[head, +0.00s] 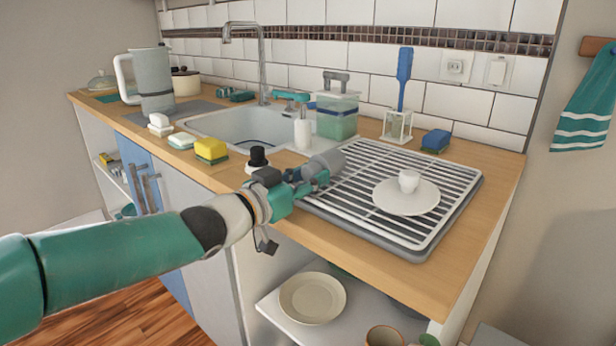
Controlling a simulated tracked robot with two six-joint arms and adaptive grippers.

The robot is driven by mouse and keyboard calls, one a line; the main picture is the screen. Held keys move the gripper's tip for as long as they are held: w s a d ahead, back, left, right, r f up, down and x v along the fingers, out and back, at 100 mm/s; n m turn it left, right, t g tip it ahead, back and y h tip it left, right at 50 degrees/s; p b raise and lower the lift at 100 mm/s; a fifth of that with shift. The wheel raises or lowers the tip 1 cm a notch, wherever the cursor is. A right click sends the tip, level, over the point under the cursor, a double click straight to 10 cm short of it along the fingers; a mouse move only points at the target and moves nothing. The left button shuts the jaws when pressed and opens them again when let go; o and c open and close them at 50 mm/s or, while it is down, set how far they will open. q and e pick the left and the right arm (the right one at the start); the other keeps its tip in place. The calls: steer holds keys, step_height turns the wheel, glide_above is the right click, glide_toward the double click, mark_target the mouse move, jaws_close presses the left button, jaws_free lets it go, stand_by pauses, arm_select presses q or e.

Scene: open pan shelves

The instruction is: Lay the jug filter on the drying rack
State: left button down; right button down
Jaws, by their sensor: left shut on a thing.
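The drying rack (440,228), a white slatted grid over a grey tray, lies on the worktop at the right. My left gripper (318,178) reaches in to the rack's left edge and is shut on a small grey rounded piece, which looks like the jug filter (328,159). The fingers partly hide the filter. It is over or at the left end of the rack; I cannot tell whether it touches the slats. My right gripper is not in view.
A white plate (398,203) with a small white cup (408,180) sits on the rack's right part. The sink (235,125), a soap bottle (303,133), a yellow sponge (211,148) and a dark-topped brush (258,158) are left of the rack. The rack's middle slats are free.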

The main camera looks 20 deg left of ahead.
arm_select(q)
steer(key=c, duration=0.7)
jaws_free()
steer(key=v, duration=1.2)
